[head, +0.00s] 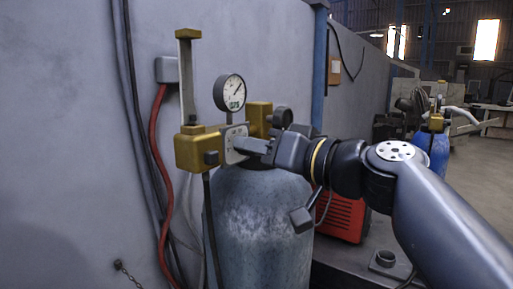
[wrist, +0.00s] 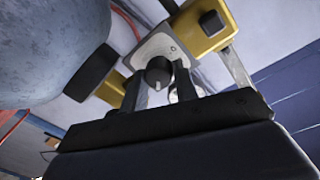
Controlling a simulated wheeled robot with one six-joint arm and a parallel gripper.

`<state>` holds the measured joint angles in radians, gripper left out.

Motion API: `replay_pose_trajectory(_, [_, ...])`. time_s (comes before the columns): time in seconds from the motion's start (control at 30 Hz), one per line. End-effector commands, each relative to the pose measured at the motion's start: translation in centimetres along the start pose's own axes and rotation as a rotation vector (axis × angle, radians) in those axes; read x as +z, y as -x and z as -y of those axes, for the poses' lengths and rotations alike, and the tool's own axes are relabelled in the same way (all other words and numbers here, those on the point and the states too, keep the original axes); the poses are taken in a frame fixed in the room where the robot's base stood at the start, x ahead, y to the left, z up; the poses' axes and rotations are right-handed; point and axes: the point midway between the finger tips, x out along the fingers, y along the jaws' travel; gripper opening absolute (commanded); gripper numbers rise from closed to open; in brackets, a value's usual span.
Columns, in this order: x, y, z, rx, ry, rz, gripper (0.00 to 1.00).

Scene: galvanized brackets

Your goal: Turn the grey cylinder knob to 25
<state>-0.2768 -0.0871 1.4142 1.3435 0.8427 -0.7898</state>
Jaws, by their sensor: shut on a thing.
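The grey cylinder (head: 260,230) stands against a grey wall, with a brass valve block (head: 195,153) at its top. A pale dial plate (head: 233,135) sits on the front of the block; it also shows in the wrist view (wrist: 175,45). In the wrist view the knob (wrist: 158,72) is a dark round cap with a light pointer mark, in front of the plate. My gripper (head: 243,147) reaches in from the right and is shut on the knob, with one finger on each side (wrist: 160,84). In the head view my fingers hide the knob. The dial numbers are too small to read.
A round gauge (head: 229,92) stands above the block. Cables and a red hose (head: 158,190) run down the wall. A red machine (head: 341,217) stands behind the cylinder; a blue cylinder (head: 432,152) is farther right.

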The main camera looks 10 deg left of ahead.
Motion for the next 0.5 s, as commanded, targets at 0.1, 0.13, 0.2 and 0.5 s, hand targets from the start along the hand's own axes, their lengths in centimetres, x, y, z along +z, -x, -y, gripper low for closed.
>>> replay_pose_trajectory(0.1, [0.03, 0.00, -0.06, 0.003, -0.050, 0.004, 0.06])
replay_pose_trajectory(0.13, [0.04, 0.00, -0.07, 0.003, -0.067, 0.005, 0.06])
replay_pose_trajectory(0.2, [0.04, 0.00, -0.08, 0.005, -0.112, 0.009, 0.06])
replay_pose_trajectory(0.5, [-0.09, -0.01, -0.09, 0.015, -0.378, 0.031, 0.06])
